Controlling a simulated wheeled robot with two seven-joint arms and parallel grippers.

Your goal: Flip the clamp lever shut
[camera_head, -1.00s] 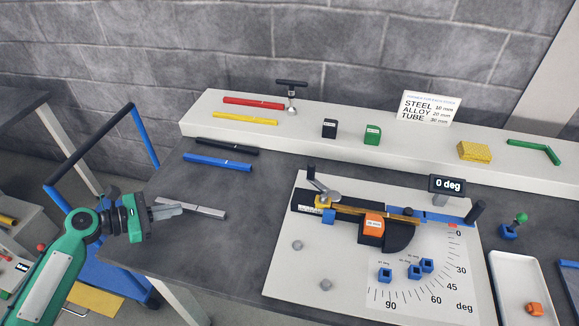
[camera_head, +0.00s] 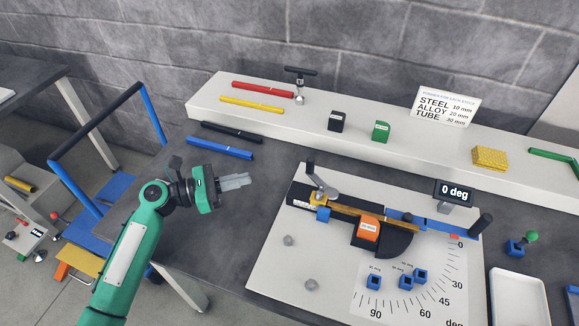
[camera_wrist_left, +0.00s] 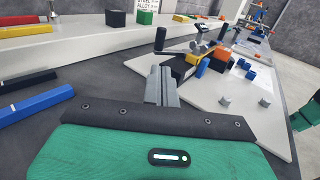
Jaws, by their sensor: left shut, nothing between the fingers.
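The clamp lever (camera_head: 321,184) is a grey arm with an upright black handle, at the left end of the bending fixture on a white plate (camera_head: 275,265). It also shows in the left wrist view, where its black handle (camera_wrist_left: 160,40) stands up beyond my fingertips. A yellow-brown strip (camera_head: 345,214) runs right from the clamp. My left gripper (camera_head: 247,180) is shut and empty, left of the lever with a clear gap, over the dark table. Its grey fingers (camera_wrist_left: 162,72) point toward the fixture in the left wrist view.
An orange block (camera_head: 368,228) sits on the fixture beside a black former. A display (camera_head: 455,192) reads 0 deg. A white tray (camera_head: 518,300) stands at right. The table between gripper and plate is clear.

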